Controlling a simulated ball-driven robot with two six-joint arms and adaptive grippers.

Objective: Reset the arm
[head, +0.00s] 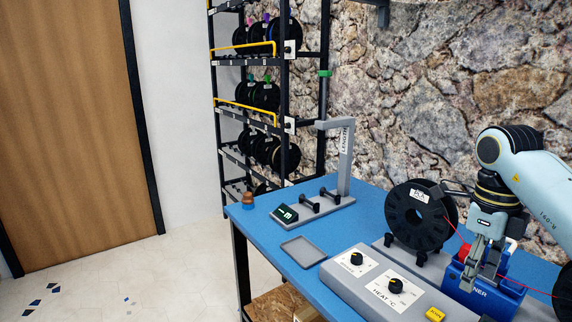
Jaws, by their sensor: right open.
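My right arm comes in from the right in the head view. Its gripper (478,262) points down over a blue device (492,291) at the right end of the table and is open. The fingers overlap the device in the picture; I cannot tell whether they touch it. A red part (464,251) shows just left of the fingers. A black spool (421,216) with a white label stands upright left of the gripper. A thin red line runs from the spool past the gripper to the right. My left gripper is not in view.
The blue table (262,235) holds a grey control box (393,287) with dials, a shallow grey tray (303,252) and a grey stand (346,165) with a small display. A rack of spools (283,85) stands behind, before a stone wall. Clear floor lies left.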

